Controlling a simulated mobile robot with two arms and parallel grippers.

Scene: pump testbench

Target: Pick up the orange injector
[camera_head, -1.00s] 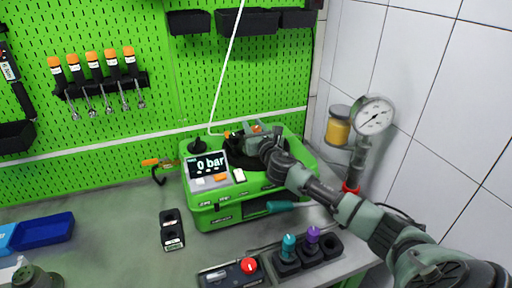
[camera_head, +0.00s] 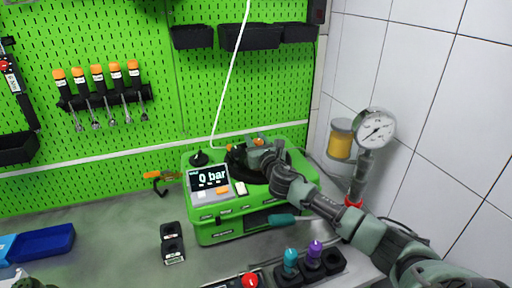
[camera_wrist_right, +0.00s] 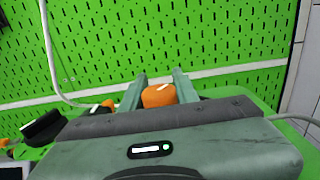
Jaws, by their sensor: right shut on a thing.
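The orange injector (camera_wrist_right: 158,95) shows as an orange cap between the two fingers of my right gripper (camera_wrist_right: 160,92) in the right wrist view. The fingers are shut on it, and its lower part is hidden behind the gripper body. In the head view my right gripper (camera_head: 258,148) is over the top of the green pump testbench (camera_head: 222,232), at its black round part. A small orange spot at the fingertips shows there.
Several orange-capped tools (camera_head: 97,85) hang on the green pegboard.

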